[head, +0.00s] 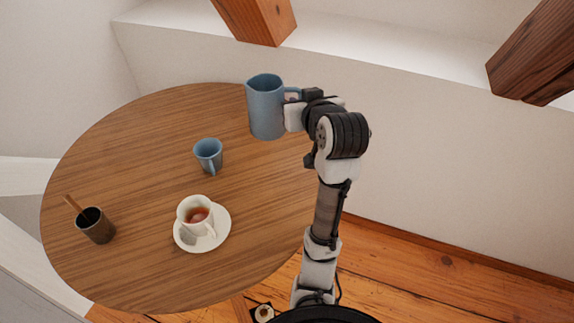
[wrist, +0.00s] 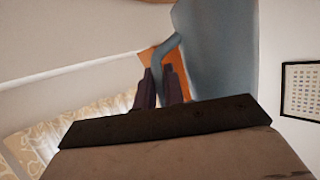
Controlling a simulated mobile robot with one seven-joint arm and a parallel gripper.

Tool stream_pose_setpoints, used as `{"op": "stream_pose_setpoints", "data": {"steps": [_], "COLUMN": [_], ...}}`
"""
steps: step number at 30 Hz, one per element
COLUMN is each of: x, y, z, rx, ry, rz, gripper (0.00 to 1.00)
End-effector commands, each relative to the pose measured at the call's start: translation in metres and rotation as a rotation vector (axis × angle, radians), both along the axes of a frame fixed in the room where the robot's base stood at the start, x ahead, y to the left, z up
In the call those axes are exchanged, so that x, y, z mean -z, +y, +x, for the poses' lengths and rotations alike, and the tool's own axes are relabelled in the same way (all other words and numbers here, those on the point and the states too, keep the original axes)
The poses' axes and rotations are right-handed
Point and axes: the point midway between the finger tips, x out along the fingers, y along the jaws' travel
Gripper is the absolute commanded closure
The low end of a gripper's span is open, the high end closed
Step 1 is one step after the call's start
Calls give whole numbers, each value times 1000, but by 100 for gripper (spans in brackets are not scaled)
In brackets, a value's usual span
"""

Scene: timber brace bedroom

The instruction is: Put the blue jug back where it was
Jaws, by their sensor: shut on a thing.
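The blue jug (head: 266,108) stands upright at the back right of the round wooden table in the head view, its handle toward the right. My gripper (head: 292,95) is shut on the jug's handle from the right side. In the wrist view the jug (wrist: 215,50) fills the upper right, and the fingers of my gripper (wrist: 161,88) meet at its handle. Whether the jug's base touches the table or hangs just above it, I cannot tell.
The round table (head: 140,140) also carries a small blue cup (head: 208,155), a white cup of tea (head: 197,216) on a saucer (head: 222,237), and a dark cup (head: 96,226) with a stick in it. Timber braces (head: 258,18) and a wall ledge (head: 390,50) lie behind. The table's left back is clear.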

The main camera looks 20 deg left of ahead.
Motion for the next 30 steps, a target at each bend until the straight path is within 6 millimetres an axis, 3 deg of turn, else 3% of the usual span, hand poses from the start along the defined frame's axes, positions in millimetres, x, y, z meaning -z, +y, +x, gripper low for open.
{"op": "stream_pose_setpoints", "data": {"steps": [15,30], "x": [115,172], "y": [0,0], "z": [-1,-1], "rx": [0,1], "ry": [5,1], "rz": [0,1], "gripper": [100,100]}}
